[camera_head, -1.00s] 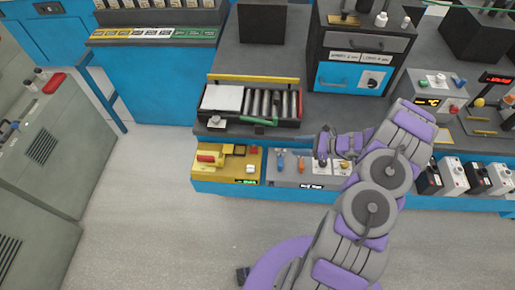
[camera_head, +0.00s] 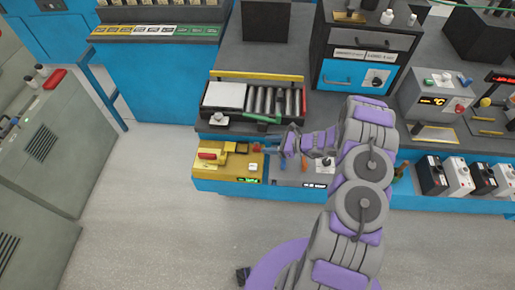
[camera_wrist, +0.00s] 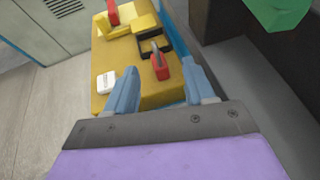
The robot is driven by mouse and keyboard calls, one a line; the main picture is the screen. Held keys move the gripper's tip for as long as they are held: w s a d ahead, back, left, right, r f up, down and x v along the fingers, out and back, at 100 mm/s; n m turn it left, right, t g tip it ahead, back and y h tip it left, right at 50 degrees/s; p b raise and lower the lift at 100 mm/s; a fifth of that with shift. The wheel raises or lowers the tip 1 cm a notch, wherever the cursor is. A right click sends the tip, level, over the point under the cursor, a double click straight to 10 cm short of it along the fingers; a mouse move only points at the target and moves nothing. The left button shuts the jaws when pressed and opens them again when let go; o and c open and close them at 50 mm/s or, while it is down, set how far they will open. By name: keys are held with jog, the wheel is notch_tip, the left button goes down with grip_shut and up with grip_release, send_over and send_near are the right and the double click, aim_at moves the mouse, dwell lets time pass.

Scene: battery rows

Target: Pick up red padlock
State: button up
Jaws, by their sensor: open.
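The red padlock (camera_wrist: 161,68) with its grey shackle is on the yellow panel (camera_wrist: 110,58), beside a black square frame (camera_wrist: 152,42). In the head view it is a small red spot (camera_head: 254,149) near the panel's right edge. My gripper (camera_wrist: 158,72) is open, its two blue-grey fingers apart and empty. In the wrist view the padlock appears between the fingertips; I cannot tell how far below them it is. In the head view my gripper (camera_head: 284,150) is just right of the padlock.
A white block (camera_wrist: 106,82) sits on the panel left of the fingers. A red-handled yellow part (camera_head: 207,155) is at the panel's left. The roller tray (camera_head: 215,116) and bench edge stand behind. A grey panel with small tools (camera_head: 290,181) adjoins on the right.

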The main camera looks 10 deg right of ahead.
aim_at(260, 145)
jog(key=x, duration=0.3)
jog(key=shift+a+f, duration=0.25)
jog(key=shift+a, duration=0.1)
jog(key=shift+d, duration=0.1)
jog(key=shift+d, duration=0.15)
jog(key=shift+c, duration=1.3)
grip_shut()
